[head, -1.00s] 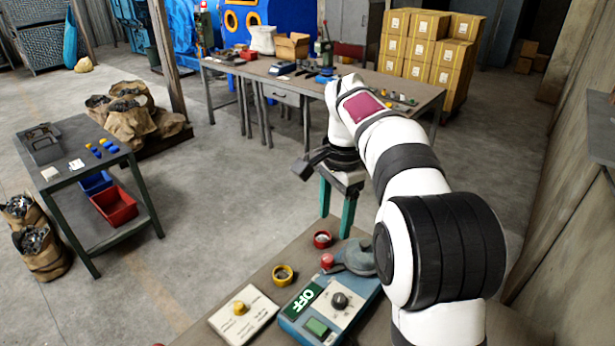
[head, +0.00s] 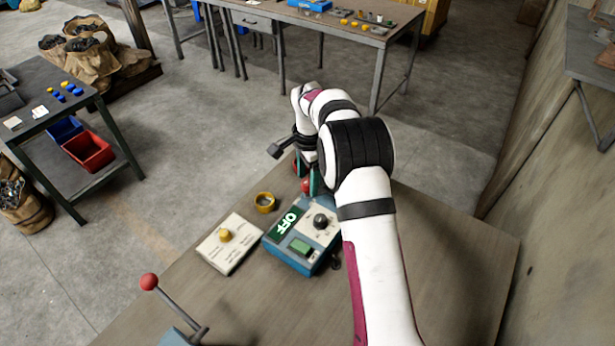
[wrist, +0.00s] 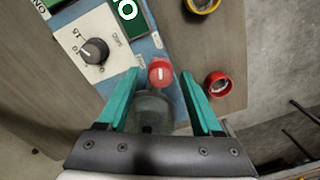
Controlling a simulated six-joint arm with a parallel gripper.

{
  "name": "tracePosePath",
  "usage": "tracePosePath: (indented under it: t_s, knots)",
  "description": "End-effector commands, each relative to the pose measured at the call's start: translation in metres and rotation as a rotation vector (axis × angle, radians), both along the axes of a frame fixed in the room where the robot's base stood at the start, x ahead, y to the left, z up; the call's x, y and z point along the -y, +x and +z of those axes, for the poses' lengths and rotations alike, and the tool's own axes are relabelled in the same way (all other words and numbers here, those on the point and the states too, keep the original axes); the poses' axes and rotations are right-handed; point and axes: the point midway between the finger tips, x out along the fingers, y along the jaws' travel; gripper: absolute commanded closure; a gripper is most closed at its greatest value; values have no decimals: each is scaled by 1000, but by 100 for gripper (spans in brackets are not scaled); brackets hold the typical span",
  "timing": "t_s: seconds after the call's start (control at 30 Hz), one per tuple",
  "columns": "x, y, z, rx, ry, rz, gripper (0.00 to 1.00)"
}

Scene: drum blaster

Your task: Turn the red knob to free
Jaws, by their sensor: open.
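The red knob (wrist: 160,71) has a white mark on its face and shows in the wrist view beside the blue control box (wrist: 146,44), above a grey rounded part (wrist: 152,108). In the head view the knob (head: 306,186) is small and partly hidden by my arm. My gripper (wrist: 160,80) is open, with one teal finger on each side of the knob and a visible gap on both sides. In the head view my gripper (head: 308,182) points down behind the box. I cannot read any label for free.
The box (head: 303,236) carries a black dial (head: 320,221) and a green OFF sign (head: 286,221). A yellow ring (head: 265,202), a red ring (wrist: 218,84) and a plate with a yellow knob (head: 228,243) lie near. A red-balled lever (head: 150,282) stands front left.

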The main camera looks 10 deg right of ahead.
Motion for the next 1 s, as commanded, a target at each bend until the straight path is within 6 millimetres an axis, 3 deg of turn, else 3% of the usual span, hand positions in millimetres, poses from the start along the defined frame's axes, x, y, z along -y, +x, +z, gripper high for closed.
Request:
tracePosePath:
  t_s: [0.27,0.63,1.0]
  knots:
    - [0,0,-2,0,0,0,35]
    - [0,0,-1,0,0,0,100]
    - [1,0,-1,-1,-1,35,100]
